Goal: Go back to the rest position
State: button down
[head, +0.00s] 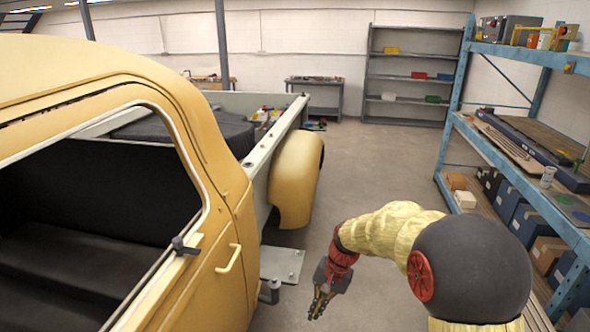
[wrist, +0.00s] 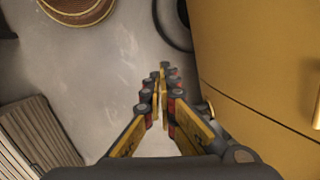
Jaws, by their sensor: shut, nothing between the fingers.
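My gripper (head: 321,300) hangs low over the floor in the head view, between the yellow truck (head: 225,215) on the left and the blue shelf on the right. Its fingers point down and are shut and empty. In the wrist view the closed fingers of my gripper (wrist: 162,85) show over the grey floor, with the truck's yellow side panel (wrist: 245,60) close on the right. My arm bends out from the lower right of the head view.
The blue shelf (head: 455,108) along the right holds boxes and sheets. The truck's door handle (head: 229,259) sticks out on its side. A grey plate (head: 283,264) juts from the truck near my gripper. The floor (head: 375,165) beyond is clear up to the back shelving.

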jog(key=s+d+r+n+t+h+b, duration=0.1)
jog(key=s+d+r, duration=0.3)
jog(key=s, duration=0.5)
jog(key=s+d+r+n+t+h+b, duration=0.1)
jog(key=s+d+r+n+t+b, duration=0.1)
jog(key=s, duration=0.7)
jog(key=s+d+r+n+t+h+b, duration=0.1)
jog(key=s+d+r+t+b, duration=0.2)
jog(key=s+d+r, duration=0.4)
jog(key=shift+s+r, duration=0.35)
jog(key=shift+s, duration=0.75)
